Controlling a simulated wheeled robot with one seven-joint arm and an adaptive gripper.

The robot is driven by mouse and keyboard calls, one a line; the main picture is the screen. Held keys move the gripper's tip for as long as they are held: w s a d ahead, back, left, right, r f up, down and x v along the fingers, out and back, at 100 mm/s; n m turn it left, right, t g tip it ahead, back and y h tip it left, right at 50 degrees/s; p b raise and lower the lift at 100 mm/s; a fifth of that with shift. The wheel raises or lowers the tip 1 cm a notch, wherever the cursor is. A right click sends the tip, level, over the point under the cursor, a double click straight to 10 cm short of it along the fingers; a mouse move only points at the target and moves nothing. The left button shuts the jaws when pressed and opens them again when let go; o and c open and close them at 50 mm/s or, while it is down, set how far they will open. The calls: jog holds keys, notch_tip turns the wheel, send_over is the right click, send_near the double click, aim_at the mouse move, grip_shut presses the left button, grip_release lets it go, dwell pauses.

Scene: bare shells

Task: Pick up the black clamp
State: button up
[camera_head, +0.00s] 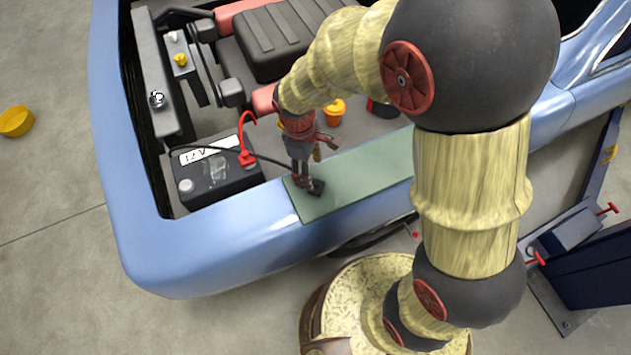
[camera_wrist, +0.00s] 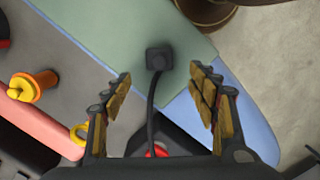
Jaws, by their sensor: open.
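The black clamp (camera_wrist: 158,58) lies on the green mat (camera_wrist: 110,20) in the wrist view, with its black cable running back between my fingers. In the head view the black clamp (camera_head: 317,188) shows as a small dark block on the green mat (camera_head: 345,186) on the car's fender. My gripper (camera_wrist: 161,77) is open and empty, its fingers on either side of the cable, with the clamp just ahead between the fingertips. In the head view my gripper (camera_head: 305,180) points down at the mat beside the clamp. The exact height gap cannot be told.
A car battery (camera_head: 215,178) with a red clamp (camera_head: 246,157) sits left of the mat in the blue car's (camera_head: 240,235) engine bay. An orange cap (camera_head: 334,112) stands behind. A yellow cap (camera_head: 16,121) lies on the floor. A blue stand (camera_head: 590,265) is at right.

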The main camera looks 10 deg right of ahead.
aim_at(315, 182)
jog(key=f, duration=0.2)
jog(key=f+b, duration=0.1)
jog(key=f, duration=0.2)
jog(key=d+f, duration=0.1)
jog(key=f, duration=0.2)
jog(key=shift+s, duration=0.25)
jog(key=c, duration=0.3)
jog(key=c, duration=1)
jog(key=shift+r, duration=0.1)
jog(key=shift+c, duration=0.2)
